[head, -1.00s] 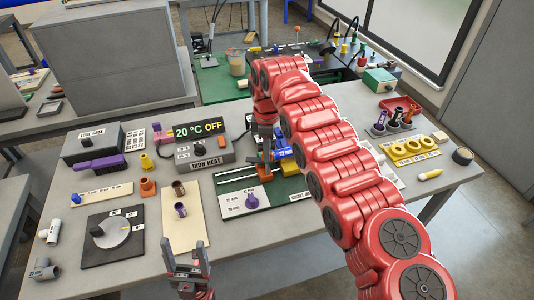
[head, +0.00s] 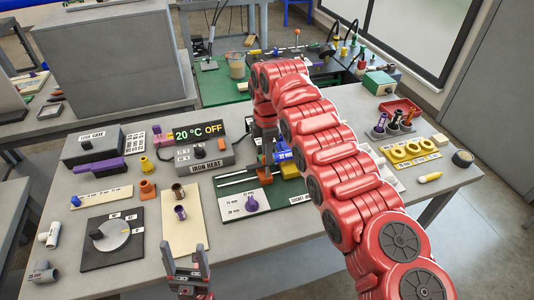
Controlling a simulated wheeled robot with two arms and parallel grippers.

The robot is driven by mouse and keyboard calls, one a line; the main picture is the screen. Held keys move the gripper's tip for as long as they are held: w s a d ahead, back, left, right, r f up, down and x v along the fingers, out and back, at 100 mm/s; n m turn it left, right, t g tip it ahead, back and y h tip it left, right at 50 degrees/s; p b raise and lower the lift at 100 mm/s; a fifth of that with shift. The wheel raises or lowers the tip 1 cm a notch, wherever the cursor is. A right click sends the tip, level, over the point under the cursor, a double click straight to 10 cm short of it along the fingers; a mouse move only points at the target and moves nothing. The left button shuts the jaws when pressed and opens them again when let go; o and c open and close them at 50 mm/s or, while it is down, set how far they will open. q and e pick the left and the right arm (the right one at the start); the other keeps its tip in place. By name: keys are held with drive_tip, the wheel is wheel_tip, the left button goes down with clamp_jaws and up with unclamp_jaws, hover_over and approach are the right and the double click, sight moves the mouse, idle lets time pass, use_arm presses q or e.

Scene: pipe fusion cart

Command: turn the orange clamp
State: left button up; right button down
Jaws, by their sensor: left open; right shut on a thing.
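The orange clamp (head: 264,174) sits on the green-and-white socket jig (head: 228,208) in the middle of the bench, beside a blue block (head: 284,156). My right gripper (head: 265,158) reaches down from behind and is shut at the top of the clamp. Its fingertips are small and partly hidden, so the exact contact is hard to see. My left gripper (head: 187,268) is open and empty near the front edge of the bench, below the beige board (head: 183,236).
The iron heat box (head: 205,155) with its display stands behind left of the jig. A dial plate (head: 112,238) lies at front left. Yellow rings (head: 413,150) and a red tray (head: 398,117) are at right. My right arm covers the bench's middle right.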

drive_tip(key=c, duration=0.8)
unclamp_jaws()
wheel_tip(320, 180, up, 3)
drive_tip(key=shift+a, duration=0.1)
wheel_tip(320, 180, up, 4)
drive_tip(key=shift+f+p, duration=0.25)
drive_tip(key=shift+p, duration=0.3)
wheel_tip(320, 180, up, 11)
drive_tip(key=p, duration=1.1)
drive_tip(key=shift+f, duration=0.1)
